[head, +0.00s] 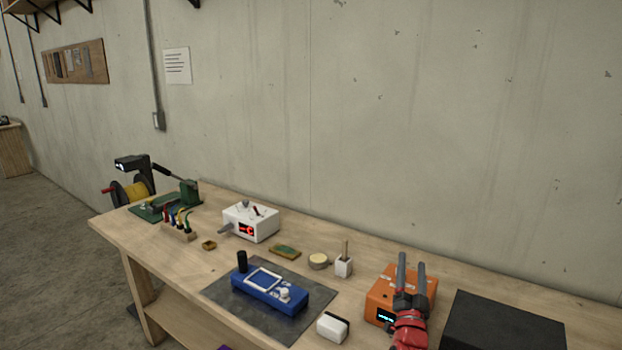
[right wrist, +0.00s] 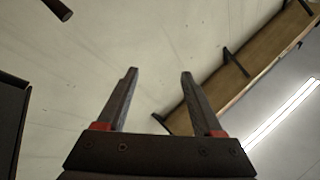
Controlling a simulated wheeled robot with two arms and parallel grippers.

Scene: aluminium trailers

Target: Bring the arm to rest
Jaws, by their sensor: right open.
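My right gripper (head: 411,270) has a red body and two dark grey fingers. In the head view it stands in front of the orange box at the lower right, its fingers pointing up and away. In the right wrist view the fingers (right wrist: 158,78) are apart with nothing between them, facing the bare wall and a wooden shelf. The gripper is open and empty. My left gripper is in neither view.
The wooden workbench (head: 185,245) holds an orange box (head: 378,292), a black box (head: 500,325), a blue device (head: 268,288) on a dark mat (head: 222,295), a white box (head: 251,221) and a white block (head: 333,327). A wall shelf (right wrist: 240,75) shows in the right wrist view.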

